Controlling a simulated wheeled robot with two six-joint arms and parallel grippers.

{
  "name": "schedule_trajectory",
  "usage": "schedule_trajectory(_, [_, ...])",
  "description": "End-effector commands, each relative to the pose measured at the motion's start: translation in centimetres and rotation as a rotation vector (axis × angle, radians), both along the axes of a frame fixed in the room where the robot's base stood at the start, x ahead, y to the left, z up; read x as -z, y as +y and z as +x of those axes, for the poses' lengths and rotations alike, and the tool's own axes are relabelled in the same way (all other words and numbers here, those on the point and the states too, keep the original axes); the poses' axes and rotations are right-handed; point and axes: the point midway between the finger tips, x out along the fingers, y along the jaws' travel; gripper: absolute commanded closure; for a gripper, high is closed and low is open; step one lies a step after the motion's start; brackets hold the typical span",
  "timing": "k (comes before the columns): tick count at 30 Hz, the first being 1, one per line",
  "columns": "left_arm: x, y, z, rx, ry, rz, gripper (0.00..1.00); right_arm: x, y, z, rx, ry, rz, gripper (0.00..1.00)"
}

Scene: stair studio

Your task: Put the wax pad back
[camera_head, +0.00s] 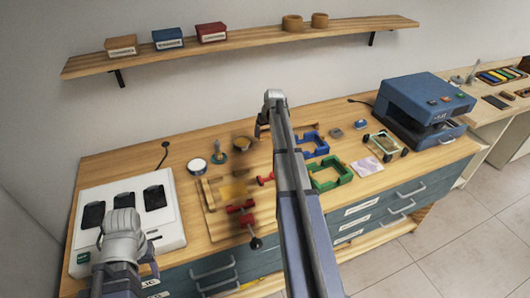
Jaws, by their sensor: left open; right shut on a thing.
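A small round tan thing with a dark rim (243,144), which looks like the wax pad, is over the back of the bench, just left of my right gripper. My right gripper (260,130) is at the far end of the arm that rises through the middle. It is shut, and the round thing seems to be in it, but the contact is too small to see clearly. My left gripper (122,222) is over the front of the white tray unit at the left. It is open and seen from above, with its fingertips mostly hidden.
A wooden board (212,226) carries blurred yellow and red parts. Blue (315,145) and green (330,175) frames are right of my arm, with a blue machine (420,105) beyond.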

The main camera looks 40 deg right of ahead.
Motion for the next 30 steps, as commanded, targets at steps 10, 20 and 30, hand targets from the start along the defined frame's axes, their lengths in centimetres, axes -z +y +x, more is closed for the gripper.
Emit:
schedule_trajectory(10, [5.5,0.0,0.0,0.0,0.0,0.0,0.5,5.5,0.0,0.0,0.0,0.0,0.0,0.66])
schedule_trajectory(20, [6.4,0.0,0.0,0.0,0.0,0.0,0.5,6.4,0.0,0.0,0.0,0.0,0.0,0.66])
schedule_trajectory(30, [9.3,0.0,0.0,0.0,0.0,0.0,0.5,9.3,0.0,0.0,0.0,0.0,0.0,0.66])
